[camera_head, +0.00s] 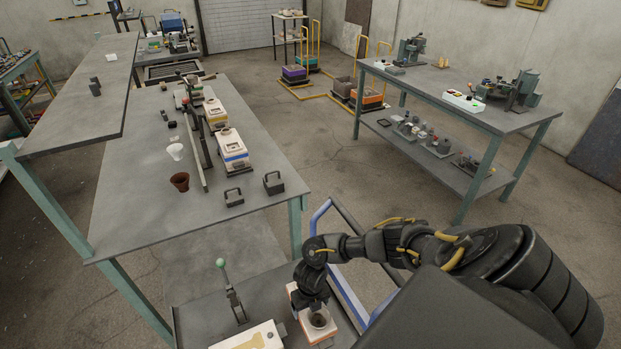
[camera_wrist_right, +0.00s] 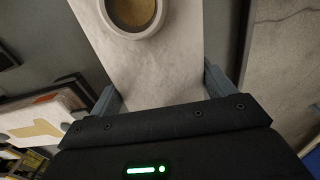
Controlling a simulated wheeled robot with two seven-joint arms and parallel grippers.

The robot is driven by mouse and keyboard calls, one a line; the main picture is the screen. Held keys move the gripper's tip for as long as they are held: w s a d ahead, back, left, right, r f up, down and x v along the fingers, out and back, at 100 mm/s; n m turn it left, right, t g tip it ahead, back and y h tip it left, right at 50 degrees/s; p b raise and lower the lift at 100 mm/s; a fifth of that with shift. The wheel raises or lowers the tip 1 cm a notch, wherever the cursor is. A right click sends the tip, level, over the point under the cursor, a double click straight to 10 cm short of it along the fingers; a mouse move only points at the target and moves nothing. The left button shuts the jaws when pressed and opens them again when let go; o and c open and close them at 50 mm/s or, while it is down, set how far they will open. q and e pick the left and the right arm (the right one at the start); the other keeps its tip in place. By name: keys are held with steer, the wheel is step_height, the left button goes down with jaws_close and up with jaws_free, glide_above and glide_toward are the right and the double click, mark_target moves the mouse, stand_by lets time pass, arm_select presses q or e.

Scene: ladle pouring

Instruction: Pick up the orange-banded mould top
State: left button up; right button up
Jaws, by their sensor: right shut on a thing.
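The mould top (camera_head: 318,325) is a pale block with a round pouring hole and an orange edge low on its side. It is at the bottom of the head view, over a dark cart top. My right gripper (camera_head: 312,300) comes down on it and is shut on it. In the right wrist view, the mould top (camera_wrist_right: 150,65) sits between the two grey fingers of my right gripper (camera_wrist_right: 162,88), its round hole beyond them. Whether it is clear of the surface below cannot be told. My left gripper is not in view.
A pale block with a yellow patch (camera_head: 255,338) and a green-knobbed lever (camera_head: 231,290) are left of the gripper on the cart (camera_head: 195,318). The grey table (camera_head: 135,215) holds yellow-banded (camera_head: 215,113) and blue-banded (camera_head: 232,150) moulds, plus two cups. A blue rail (camera_head: 345,290) stands close by.

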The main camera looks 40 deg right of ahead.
steer(key=shift+r, duration=0.15)
steer(key=shift+w+r, duration=0.1)
steer(key=shift+r, duration=0.55)
steer(key=s+r, duration=0.1)
steer(key=r, duration=0.1)
steer(key=s+a+r+p, duration=0.1)
steer(key=r, duration=0.1)
steer(key=s+r, duration=0.2)
steer(key=r, duration=0.1)
steer(key=shift+a, duration=0.35)
steer(key=s+a+r+p, duration=0.1)
steer(key=s+a+r, duration=0.2)
steer(key=s, duration=0.6)
steer(key=shift+a+r+p, duration=0.4)
steer(key=shift+r, duration=0.35)
